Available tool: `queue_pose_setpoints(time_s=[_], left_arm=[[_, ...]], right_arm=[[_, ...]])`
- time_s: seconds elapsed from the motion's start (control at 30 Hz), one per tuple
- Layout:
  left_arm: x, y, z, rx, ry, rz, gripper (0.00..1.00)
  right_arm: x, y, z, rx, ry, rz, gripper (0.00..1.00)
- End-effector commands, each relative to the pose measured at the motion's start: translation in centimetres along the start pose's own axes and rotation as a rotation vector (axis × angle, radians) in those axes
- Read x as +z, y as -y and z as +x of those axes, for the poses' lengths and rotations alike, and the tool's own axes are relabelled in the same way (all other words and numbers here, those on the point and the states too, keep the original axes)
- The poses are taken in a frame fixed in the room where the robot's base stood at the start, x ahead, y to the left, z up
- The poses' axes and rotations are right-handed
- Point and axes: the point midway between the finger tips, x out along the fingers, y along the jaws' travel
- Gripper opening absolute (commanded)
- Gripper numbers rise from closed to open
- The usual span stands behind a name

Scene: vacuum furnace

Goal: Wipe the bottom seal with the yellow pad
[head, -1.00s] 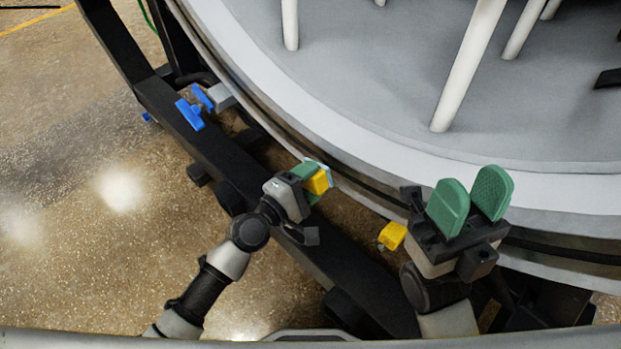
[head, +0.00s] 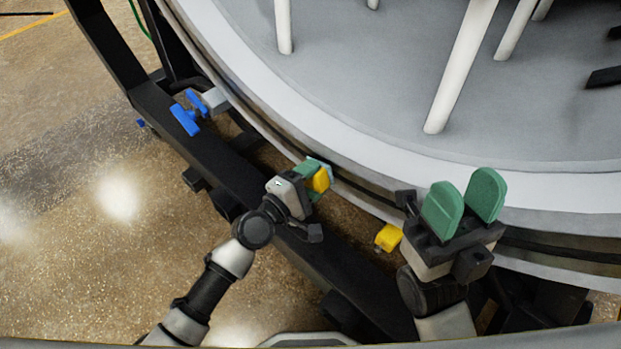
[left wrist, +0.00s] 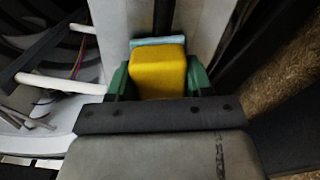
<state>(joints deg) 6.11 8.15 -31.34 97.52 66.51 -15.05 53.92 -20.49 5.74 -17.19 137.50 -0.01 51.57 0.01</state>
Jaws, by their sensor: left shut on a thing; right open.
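My left gripper (head: 313,178) is shut on the yellow pad (head: 321,180), which has a light blue face on its far side. In the left wrist view the pad (left wrist: 158,72) sits between the green fingers, its blue face towards the pale rim. The bottom seal shows as a dark band (head: 380,201) along the outer edge of the round furnace bottom. The pad is at this edge; I cannot tell whether it touches the seal. My right gripper (head: 463,204) is open and empty, its green fingers upright in front of the rim.
The big round grey furnace bottom (head: 400,90) with white posts (head: 462,65) fills the upper right. A black frame beam (head: 225,165) runs below its edge. A blue-handled valve (head: 186,118) is at left, and a yellow block (head: 388,237) lies between the arms. Speckled floor is open at left.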

Motion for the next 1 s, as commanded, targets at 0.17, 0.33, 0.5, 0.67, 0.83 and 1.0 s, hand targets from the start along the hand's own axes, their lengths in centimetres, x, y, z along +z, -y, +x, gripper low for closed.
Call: queue_pose_setpoints(time_s=[0.17, 0.33, 0.5, 0.67, 0.83, 1.0], left_arm=[[0.0, 0.0, 0.3, 0.0, 0.001, 0.0, 0.32], [-0.3, -0.1, 0.3, 0.001, 0.0, 0.001, 0.32], [-1.6, -0.4, 0.2, 0.001, 0.0, 0.002, 0.32], [-3.0, -0.9, 0.2, 0.001, 0.0, 0.003, 0.32], [-3.8, -1.3, 0.1, 0.0, 0.0, 0.001, 0.32], [-3.7, -1.4, 0.4, 0.0, 0.0, 0.0, 0.32]], right_arm=[[0.0, 0.0, 0.0, 0.0, 0.0, 0.0, 0.43], [0.0, 0.0, -0.2, 0.0, -0.002, 0.0, 0.43], [0.2, 0.0, -0.7, -0.002, -0.008, 0.0, 0.43], [0.3, 0.0, -1.2, -0.004, -0.013, -0.001, 0.43], [0.4, 0.0, -1.5, -0.004, -0.014, -0.001, 0.43], [0.3, 0.0, -1.3, -0.004, -0.014, -0.001, 0.43]])
